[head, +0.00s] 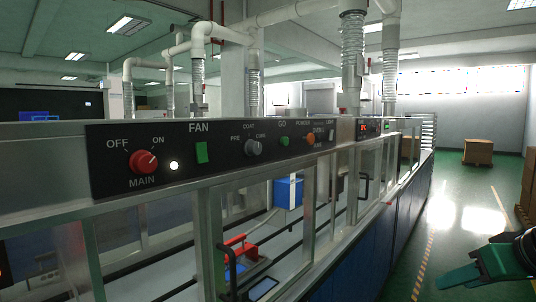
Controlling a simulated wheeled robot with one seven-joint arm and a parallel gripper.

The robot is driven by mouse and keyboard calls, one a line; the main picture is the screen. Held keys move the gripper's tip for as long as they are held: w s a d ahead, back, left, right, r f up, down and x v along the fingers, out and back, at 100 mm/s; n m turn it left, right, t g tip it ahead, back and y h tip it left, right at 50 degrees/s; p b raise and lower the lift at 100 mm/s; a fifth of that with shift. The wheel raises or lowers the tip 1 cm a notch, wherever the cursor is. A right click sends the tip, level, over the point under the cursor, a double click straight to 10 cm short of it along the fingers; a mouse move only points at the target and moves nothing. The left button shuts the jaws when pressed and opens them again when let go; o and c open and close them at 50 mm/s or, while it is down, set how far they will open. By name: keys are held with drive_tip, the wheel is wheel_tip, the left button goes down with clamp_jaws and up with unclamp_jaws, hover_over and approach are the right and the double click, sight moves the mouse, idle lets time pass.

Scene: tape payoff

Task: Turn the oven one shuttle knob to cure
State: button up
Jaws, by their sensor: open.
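A grey knob (253,148) sits on the black control panel (108,160), with small labels around it that read like PRE, COAT and CURE. Its pointer is too small to read surely. Small lettering like OVEN 1 shows further right on the same panel. My gripper (472,272) has green fingers and is in the lower right corner, partly cut off by the frame edge. It is open, with nothing seen in it. It is well to the right of the knob and lower in the picture, apart from the panel.
The panel also has a red MAIN knob (144,161), a lit white lamp (174,166), a green FAN switch (202,152), a green GO button (284,141) and an orange knob (310,138). Glass-fronted booths run below. Open green floor (455,235) lies right, with boxes (478,152) beyond.

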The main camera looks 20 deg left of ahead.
drive_tip(key=w+a+r+n+t+y, duration=0.1)
drive_tip(key=a+r+n+y, duration=0.15)
drive_tip(key=a+r, duration=0.4)
drive_tip(key=w+a+r+n+y, duration=0.2)
drive_tip(key=a+r+y, duration=0.15)
drive_tip(key=a, duration=0.55)
drive_tip(key=n+g+y, duration=0.2)
drive_tip(key=n+y, duration=0.4)
drive_tip(key=y, duration=0.1)
approach(259, 149)
drive_tip(key=shift+m, duration=0.35)
drive_tip(key=x, duration=0.8)
drive_tip(key=shift+a, duration=0.1)
drive_tip(key=c, duration=1.1)
